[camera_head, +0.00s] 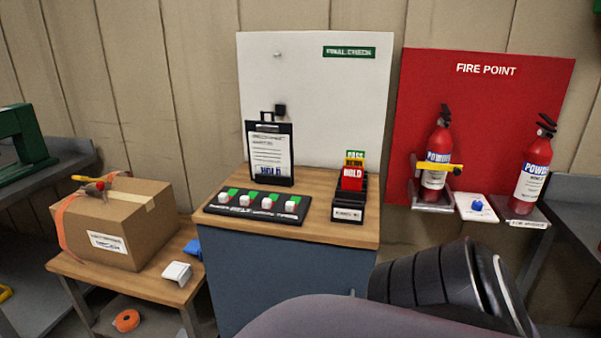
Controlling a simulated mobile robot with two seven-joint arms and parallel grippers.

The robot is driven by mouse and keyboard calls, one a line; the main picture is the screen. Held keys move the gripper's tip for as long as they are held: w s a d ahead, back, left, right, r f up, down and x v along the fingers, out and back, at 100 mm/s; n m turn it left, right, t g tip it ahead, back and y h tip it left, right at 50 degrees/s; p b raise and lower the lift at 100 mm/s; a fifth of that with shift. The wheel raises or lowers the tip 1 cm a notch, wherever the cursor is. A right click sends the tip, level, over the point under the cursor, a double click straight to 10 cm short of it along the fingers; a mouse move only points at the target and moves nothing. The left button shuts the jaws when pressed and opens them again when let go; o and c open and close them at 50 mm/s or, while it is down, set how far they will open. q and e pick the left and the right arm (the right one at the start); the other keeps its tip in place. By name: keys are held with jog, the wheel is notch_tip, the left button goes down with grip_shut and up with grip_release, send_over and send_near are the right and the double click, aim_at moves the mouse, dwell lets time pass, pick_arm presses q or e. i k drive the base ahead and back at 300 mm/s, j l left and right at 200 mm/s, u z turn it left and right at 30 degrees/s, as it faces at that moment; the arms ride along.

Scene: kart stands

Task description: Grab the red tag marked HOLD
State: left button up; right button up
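A red tag marked HOLD (352,181) stands upright in a black holder (347,215) on the right side of the wooden-topped cabinet (225,225). Behind it an orange tag (355,160) and a green tag (356,154) show only their upper parts. The lower end of the red tag is hidden in the holder. Neither of my grippers is in view.
A clipboard (267,140) stands at the back of the cabinet, behind a black switch panel (240,210). A large dark ribbed shape (445,280) fills the lower right foreground. A cardboard box (140,235) sits left; fire extinguishers (437,150) stand right.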

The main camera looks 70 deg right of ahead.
aim_at(352, 177)
jog(key=z, duration=1.95)
